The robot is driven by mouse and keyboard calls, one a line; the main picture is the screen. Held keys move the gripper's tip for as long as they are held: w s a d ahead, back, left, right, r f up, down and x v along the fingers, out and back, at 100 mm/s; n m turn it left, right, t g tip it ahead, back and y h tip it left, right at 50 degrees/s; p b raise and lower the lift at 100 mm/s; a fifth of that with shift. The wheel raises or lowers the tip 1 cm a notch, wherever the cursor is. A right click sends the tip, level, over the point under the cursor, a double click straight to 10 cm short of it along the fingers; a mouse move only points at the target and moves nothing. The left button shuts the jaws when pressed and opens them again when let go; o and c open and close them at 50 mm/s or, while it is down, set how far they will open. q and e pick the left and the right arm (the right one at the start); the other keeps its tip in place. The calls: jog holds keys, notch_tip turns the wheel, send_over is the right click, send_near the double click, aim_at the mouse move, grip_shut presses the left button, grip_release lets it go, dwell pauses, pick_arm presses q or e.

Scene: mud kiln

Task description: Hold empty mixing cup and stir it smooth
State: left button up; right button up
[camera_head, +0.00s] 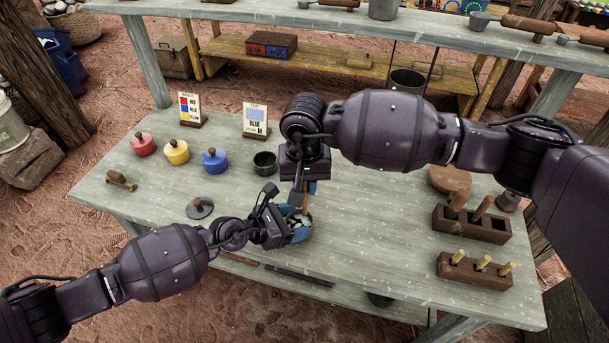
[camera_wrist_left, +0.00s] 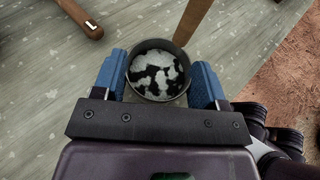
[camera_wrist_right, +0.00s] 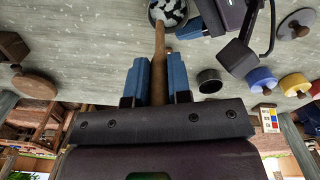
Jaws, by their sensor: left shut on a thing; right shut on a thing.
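The dark mixing cup (camera_wrist_left: 136,86) sits between the blue fingers of my left gripper (camera_wrist_left: 158,82) in the left wrist view. It holds patchy white and black contents, not a uniform colour. My left gripper (camera_head: 294,226) is shut on the cup low over the table in the head view. My right gripper (camera_head: 306,187) is above it, shut on a wooden stirring stick (camera_wrist_right: 159,62). The stick (camera_wrist_left: 193,20) reaches the cup's rim in the left wrist view; its tip is hard to make out. The cup also shows at the top of the right wrist view (camera_wrist_right: 168,12).
Red (camera_head: 143,144), yellow (camera_head: 176,152) and blue (camera_head: 214,161) lidded pots stand at the back left. An empty dark cup (camera_head: 265,163) and a loose lid (camera_head: 199,208) are near. Signs (camera_head: 256,121) stand behind. Wooden racks (camera_head: 473,222) are at the right.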

aim_at(304, 213)
jog(key=shift+f, duration=3.45)
jog(key=shift+w, duration=0.1)
